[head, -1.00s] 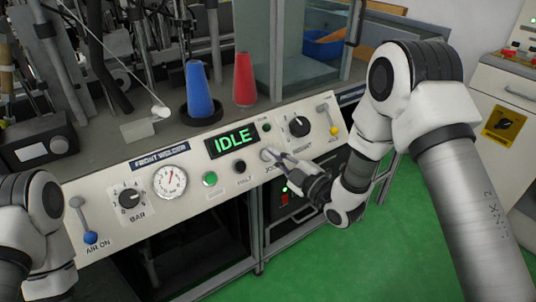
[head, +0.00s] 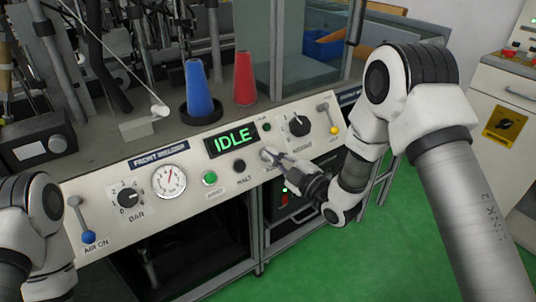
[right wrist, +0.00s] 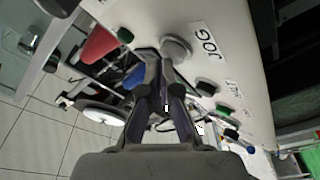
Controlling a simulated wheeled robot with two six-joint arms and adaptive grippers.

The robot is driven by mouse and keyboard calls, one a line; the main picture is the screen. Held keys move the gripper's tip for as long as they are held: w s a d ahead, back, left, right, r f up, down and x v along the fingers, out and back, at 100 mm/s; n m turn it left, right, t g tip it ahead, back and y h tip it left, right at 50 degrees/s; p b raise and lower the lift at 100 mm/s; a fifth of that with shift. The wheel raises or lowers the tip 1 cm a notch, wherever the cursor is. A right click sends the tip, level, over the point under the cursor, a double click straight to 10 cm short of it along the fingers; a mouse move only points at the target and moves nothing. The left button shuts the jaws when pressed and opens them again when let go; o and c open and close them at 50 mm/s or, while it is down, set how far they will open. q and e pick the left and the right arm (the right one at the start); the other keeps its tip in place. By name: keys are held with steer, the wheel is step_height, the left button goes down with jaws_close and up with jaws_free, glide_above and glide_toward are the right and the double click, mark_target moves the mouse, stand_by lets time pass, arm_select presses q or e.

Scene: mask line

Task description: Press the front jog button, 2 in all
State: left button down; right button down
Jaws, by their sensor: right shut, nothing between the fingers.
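The front jog button (right wrist: 176,48) is a round grey button beside the JOG label (right wrist: 203,40) in the right wrist view. In the head view it sits on the pale panel (head: 112,188) below the green IDLE display (head: 231,140), mostly hidden by my right fingertips. My right gripper (head: 271,155) is shut and empty, its tips at the button. In the right wrist view the closed fingertips (right wrist: 158,60) lie right beside the button's edge; I cannot tell whether they touch it. My left arm shows at the left edge, but its gripper is out of view.
A green button (head: 210,178) and black HALT button (head: 239,166) sit left of the jog button. A rotary knob (head: 299,125) and yellow-tipped lever (head: 334,130) are to the right. Blue (head: 199,88) and red (head: 245,80) cones stand behind the panel.

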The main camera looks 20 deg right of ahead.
steer(key=shift+w+a+f, duration=0.1)
steer(key=shift+w+f, duration=0.1)
stand_by(0.3)
steer(key=shift+r, duration=0.1)
steer(key=shift+s+d+r, duration=0.25)
steer(key=shift+s+r, duration=0.2)
steer(key=shift+s, duration=0.15)
steer(key=s+r+p, duration=0.1)
steer(key=s+d+r+p, duration=0.1)
steer(key=s+r, duration=0.1)
steer(key=shift+s+d+r+p, duration=0.1)
steer(key=shift+s+d+p, duration=0.05)
steer(key=shift+s+p, duration=0.15)
stand_by(0.4)
stand_by(0.5)
